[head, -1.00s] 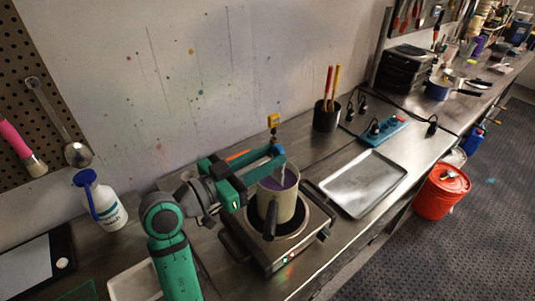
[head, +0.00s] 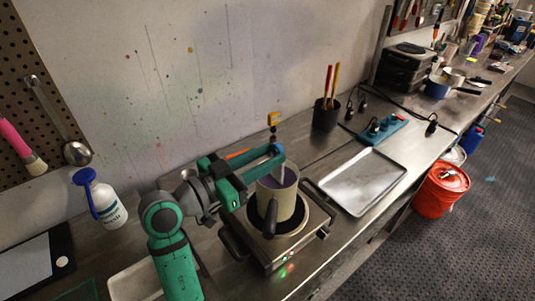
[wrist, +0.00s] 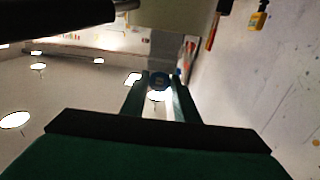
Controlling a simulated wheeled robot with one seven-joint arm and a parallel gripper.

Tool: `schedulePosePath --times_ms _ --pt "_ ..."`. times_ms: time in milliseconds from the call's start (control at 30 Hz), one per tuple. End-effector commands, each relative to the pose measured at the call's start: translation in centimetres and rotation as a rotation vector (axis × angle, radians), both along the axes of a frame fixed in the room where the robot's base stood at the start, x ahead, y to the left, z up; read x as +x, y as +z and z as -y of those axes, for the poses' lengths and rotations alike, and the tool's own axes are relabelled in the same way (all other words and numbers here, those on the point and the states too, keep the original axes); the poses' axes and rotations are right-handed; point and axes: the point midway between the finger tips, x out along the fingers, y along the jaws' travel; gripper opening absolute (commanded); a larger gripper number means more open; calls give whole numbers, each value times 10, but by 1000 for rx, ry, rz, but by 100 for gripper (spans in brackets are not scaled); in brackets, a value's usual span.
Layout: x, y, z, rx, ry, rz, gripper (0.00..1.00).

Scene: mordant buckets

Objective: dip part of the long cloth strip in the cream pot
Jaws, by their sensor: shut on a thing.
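The cream pot (head: 278,210) stands on a hot plate in the head view, with a dark handle toward me and purple liquid (head: 270,181) inside. My gripper (head: 277,153) is over the pot's far rim, shut on the pale cloth strip (head: 283,174). Only a short, narrow piece of the strip shows, hanging from the fingertips into the pot's mouth. I cannot tell clearly how far its lower end is in the liquid.
The hot plate (head: 313,231) has a lit front light. A metal tray (head: 362,181) lies to its right, and a dark cup of tools (head: 326,116) and a blue power strip (head: 383,130) stand behind. A white bottle (head: 108,207) is at left. The wall is close behind my arm.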

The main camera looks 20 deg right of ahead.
Motion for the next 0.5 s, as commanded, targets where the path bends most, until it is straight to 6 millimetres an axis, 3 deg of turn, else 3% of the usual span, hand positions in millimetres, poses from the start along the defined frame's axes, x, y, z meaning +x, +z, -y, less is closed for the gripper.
schedulePosePath --times_ms 233,500 --pt "-7 0 -3 -1 1 0 10" --pt "0 0 0 0 1 1 10"
